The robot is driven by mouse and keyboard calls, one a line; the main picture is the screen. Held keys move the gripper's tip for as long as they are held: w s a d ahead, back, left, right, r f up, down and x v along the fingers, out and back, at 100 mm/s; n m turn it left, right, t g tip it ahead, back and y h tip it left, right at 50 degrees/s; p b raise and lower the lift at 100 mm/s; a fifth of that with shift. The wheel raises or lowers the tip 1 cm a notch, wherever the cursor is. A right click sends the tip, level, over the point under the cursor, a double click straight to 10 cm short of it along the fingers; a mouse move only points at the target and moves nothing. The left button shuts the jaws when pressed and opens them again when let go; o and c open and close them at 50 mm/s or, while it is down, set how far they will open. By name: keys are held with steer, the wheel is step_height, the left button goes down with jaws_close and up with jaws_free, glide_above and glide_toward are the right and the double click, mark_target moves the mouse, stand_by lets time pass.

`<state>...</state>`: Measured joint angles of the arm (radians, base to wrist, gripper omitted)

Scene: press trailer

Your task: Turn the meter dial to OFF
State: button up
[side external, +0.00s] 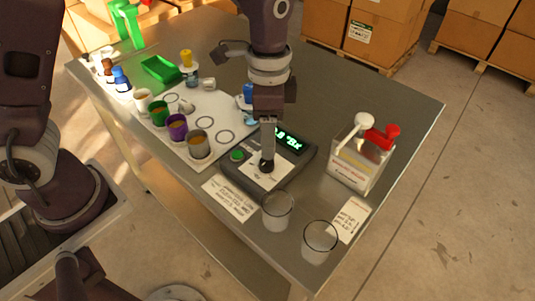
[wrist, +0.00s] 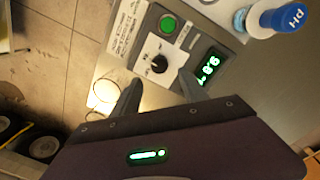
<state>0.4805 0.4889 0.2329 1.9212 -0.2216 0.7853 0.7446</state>
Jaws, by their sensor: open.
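The grey meter (side external: 295,163) sits on the metal table, with a lit green display (side external: 288,141) and a green button (side external: 237,155). Its black dial knob (wrist: 159,64) stands on a white plate in the wrist view, with a pointer mark too small to read surely. My gripper (side external: 267,158) points down over the dial in the side view and partly hides it. In the wrist view my gripper (wrist: 160,78) has its two fingers spread, one on each side of the dial's line, with nothing between them. Whether the fingers touch the knob, I cannot tell.
Two clear glasses (side external: 320,237) stand near the front edge, by printed cards (side external: 230,198). A clear box with red and white handles (side external: 362,155) stands right of the meter. A white mat (side external: 222,112) with several coloured cups lies left. A blue-capped bottle (wrist: 284,16) is close to the meter.

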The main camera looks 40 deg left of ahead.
mark_target(267, 164)
steer(key=f, duration=0.6)
steer(key=shift+s+f, duration=0.1)
steer(key=shift+s, duration=0.1)
jaws_close()
